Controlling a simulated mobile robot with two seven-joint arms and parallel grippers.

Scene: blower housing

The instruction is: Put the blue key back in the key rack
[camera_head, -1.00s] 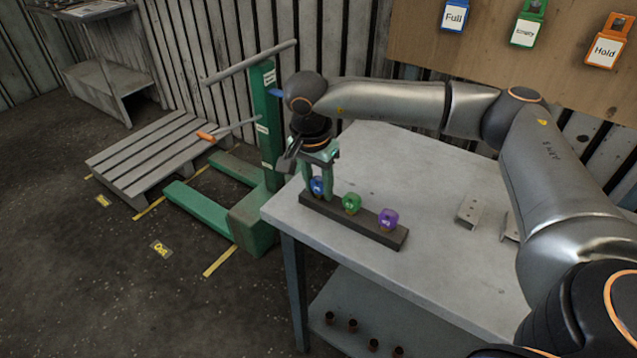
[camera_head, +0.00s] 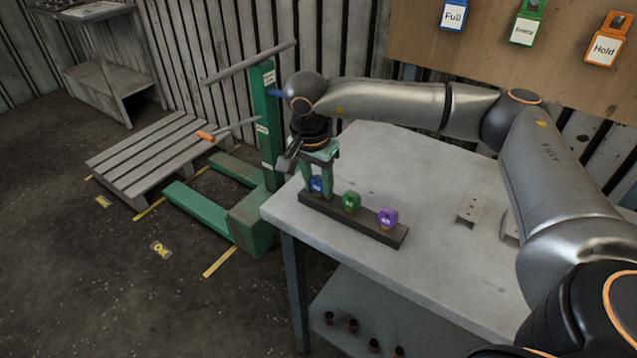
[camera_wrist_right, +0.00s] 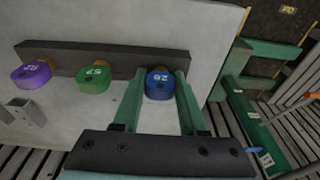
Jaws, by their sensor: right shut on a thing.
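The blue key (camera_head: 316,184) is at the left end of the dark key rack (camera_head: 365,228), in line with a green key (camera_head: 351,201) and a purple key (camera_head: 388,217). My right gripper (camera_head: 319,182) points down over the rack's left end and is shut on the blue key. In the right wrist view the blue key (camera_wrist_right: 160,84) sits between the two green fingers (camera_wrist_right: 160,90), at the rack (camera_wrist_right: 110,58). How deep it sits in its slot is hidden. My left gripper is not in view.
The rack stands near the left edge of a grey table (camera_head: 430,200). Small metal blocks (camera_head: 470,211) lie to its right. A green pallet truck (camera_head: 262,160) stands close to the table's left side. Tags hang on a board (camera_head: 480,50) behind.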

